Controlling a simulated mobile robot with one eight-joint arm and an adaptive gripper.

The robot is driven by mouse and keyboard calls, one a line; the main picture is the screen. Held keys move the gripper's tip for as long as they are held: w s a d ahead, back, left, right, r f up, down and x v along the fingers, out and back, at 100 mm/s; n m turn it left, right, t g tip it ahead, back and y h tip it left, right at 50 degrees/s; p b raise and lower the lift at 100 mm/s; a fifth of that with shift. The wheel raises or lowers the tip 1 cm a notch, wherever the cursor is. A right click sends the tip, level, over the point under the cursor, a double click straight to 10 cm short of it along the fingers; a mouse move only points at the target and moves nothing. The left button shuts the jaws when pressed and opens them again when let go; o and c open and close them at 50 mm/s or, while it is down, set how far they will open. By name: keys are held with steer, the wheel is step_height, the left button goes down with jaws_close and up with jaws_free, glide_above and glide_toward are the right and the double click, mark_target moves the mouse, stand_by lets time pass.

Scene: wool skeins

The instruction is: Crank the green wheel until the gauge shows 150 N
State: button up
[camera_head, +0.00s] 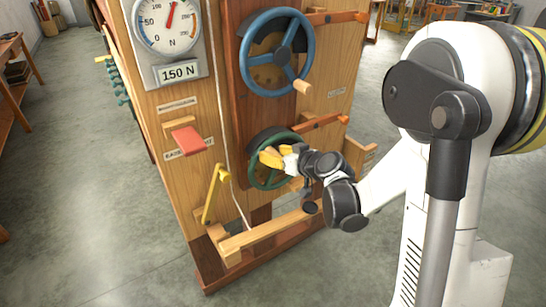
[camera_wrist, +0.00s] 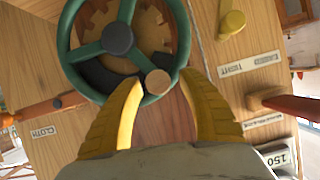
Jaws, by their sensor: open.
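The green wheel (camera_head: 254,178) is the lower wheel on the wooden machine's front. In the wrist view the green wheel (camera_wrist: 65,42) fills the upper left, with its round wooden knob (camera_wrist: 158,83) at the lower right of the rim. My gripper (camera_head: 268,155) is at the wheel. Its yellow fingers (camera_wrist: 160,85) are spread, one on each side of the knob; I cannot tell if they touch it. The round gauge (camera_head: 167,22) is at the upper left, its top cut off, with the red needle pointing up and slightly right.
A blue wheel (camera_head: 277,52) with a wooden knob sits above the green one. Orange levers (camera_head: 320,123) stick out to the right. A red paddle (camera_head: 189,140), a yellow crank (camera_head: 214,194) and a wooden beam (camera_head: 268,231) are nearby.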

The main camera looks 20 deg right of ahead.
steer(key=shift+w+a+f, duration=0.1)
steer(key=shift+w, duration=0.15)
jaws_close()
